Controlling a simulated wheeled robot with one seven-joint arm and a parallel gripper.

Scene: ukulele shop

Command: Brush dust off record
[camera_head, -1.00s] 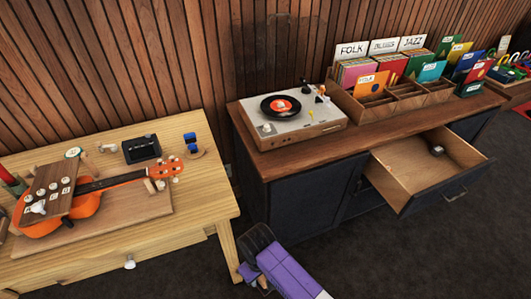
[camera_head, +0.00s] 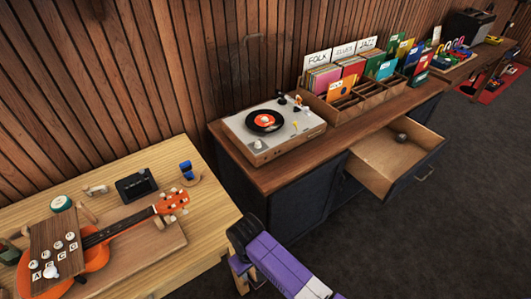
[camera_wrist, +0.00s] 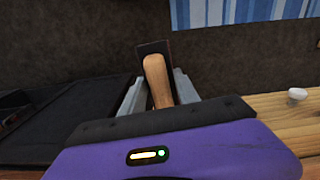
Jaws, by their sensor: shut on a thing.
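The record (camera_head: 265,121), black with an orange-red label, lies on the platter of the pale turntable (camera_head: 276,148) on the dark cabinet. Any dust on it is too small to make out. My gripper (camera_wrist: 156,92) is shut on a brush (camera_wrist: 157,78) with a light wooden handle and a dark, flat head, which points away from the wrist. In the head view my purple wrist is low in the middle, between the wooden table and the cabinet, well apart from the record. The brush cannot be made out in that view.
The cabinet's drawer (camera_head: 378,170) stands open with a small dark round object (camera_head: 402,138) inside. A wooden record crate (camera_head: 352,106) stands right of the turntable. The wooden table (camera_head: 205,215) at left bears an orange ukulele (camera_head: 97,255). Dark floor is clear at right.

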